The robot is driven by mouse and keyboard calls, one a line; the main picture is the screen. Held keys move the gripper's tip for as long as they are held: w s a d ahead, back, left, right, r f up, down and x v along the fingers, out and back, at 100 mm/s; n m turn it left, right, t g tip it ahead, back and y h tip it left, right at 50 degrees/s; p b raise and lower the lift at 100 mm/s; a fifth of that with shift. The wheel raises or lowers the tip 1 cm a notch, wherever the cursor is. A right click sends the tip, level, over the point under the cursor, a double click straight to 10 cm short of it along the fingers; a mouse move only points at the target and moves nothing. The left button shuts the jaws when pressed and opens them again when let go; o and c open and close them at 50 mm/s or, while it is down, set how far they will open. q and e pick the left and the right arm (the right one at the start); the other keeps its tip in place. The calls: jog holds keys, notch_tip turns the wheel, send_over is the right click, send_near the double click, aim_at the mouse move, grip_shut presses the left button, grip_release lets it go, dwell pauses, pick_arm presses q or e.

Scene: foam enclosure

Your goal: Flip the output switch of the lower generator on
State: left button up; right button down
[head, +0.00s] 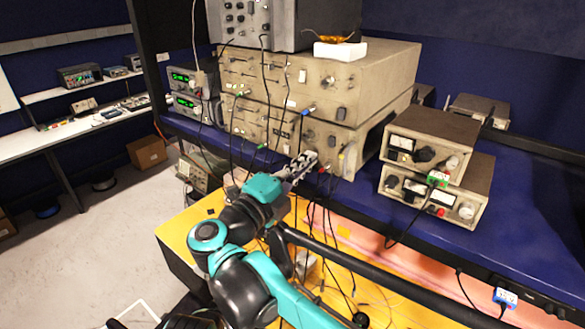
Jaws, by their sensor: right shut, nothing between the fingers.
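Two wide beige instruments are stacked on the blue bench in the head view: the upper generator (345,90) and the lower generator (330,138). Their fronts carry knobs, sockets and plugged cables. The lower front is partly hidden by cables and my right gripper. Its output switch is too small to tell apart from the other controls. My right gripper (311,157) is shut and empty, with its fingertips close in front of the lower generator's lower front. I cannot tell whether they touch it. My left gripper is not in view.
Two beige metered units (432,190) are stacked to the right on the blue bench (510,228). Green-display instruments (187,105) stand left of the generators. Black cables hang around my right gripper. A yellow surface (190,233) lies below the bench.

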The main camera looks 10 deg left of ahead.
aim_at(331, 138)
jog(key=p+x, duration=0.1)
jog(key=x, duration=0.6)
jog(key=shift+p, duration=0.35)
jog(key=shift+s, duration=0.1)
jog(key=shift+d, duration=0.1)
jog(key=shift+r, duration=0.2)
jog(key=shift+w, duration=0.25)
